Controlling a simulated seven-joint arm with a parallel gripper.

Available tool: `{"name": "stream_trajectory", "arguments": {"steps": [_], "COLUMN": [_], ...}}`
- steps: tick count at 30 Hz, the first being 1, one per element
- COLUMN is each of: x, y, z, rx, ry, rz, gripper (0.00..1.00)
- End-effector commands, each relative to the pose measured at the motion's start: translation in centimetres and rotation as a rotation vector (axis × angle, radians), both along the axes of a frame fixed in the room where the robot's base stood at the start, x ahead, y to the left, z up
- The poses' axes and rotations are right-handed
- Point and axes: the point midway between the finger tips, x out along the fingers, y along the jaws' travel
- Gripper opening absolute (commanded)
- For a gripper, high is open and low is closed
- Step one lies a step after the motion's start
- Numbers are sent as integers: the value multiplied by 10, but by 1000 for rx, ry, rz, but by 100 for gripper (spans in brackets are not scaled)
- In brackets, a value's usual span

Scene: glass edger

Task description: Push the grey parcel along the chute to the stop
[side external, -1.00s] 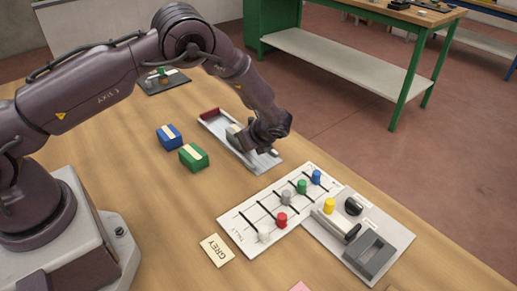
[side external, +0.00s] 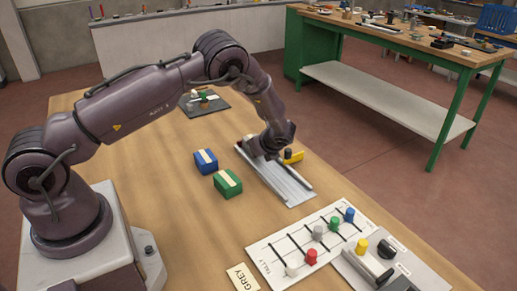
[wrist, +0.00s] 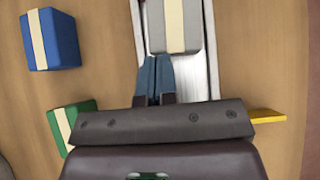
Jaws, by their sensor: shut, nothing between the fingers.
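The grey parcel (wrist: 173,28), with a cream strip, lies in the chute in the wrist view. My gripper's shut, empty fingers (wrist: 156,68) are right at its near face, left of its middle; I cannot tell whether they touch. In the side view, my gripper (side external: 263,156) is low over the far part of the metal chute (side external: 287,186). The chute also shows in the wrist view (wrist: 197,85). The parcel is hidden behind my gripper in the side view. The stop is not seen in either current view.
A blue parcel (side external: 205,161) and a green parcel (side external: 228,183) stand left of the chute. A yellow piece (side external: 294,157) sticks out at its right. The tally board (side external: 305,243) and GREY card (side external: 242,278) lie nearer the camera.

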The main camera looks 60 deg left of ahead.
Motion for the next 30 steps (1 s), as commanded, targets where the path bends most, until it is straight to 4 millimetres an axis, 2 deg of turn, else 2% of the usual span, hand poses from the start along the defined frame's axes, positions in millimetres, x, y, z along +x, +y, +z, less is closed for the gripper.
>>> {"name": "stream_trajectory", "arguments": {"steps": [6,15,21,27,29,30], "x": [1,1,0,-2,-15,-27], "y": [-37,-85,-103,-109,-110,-113], "z": [0,49,67,70,61,57], "rx": [-1,-1,-1,-9,-28,-48], "ry": [0,-4,-2,-52,-72,-88], "rz": [-6,-4,-2,62,140,208], "gripper": [0,0,0,0,0,0]}}
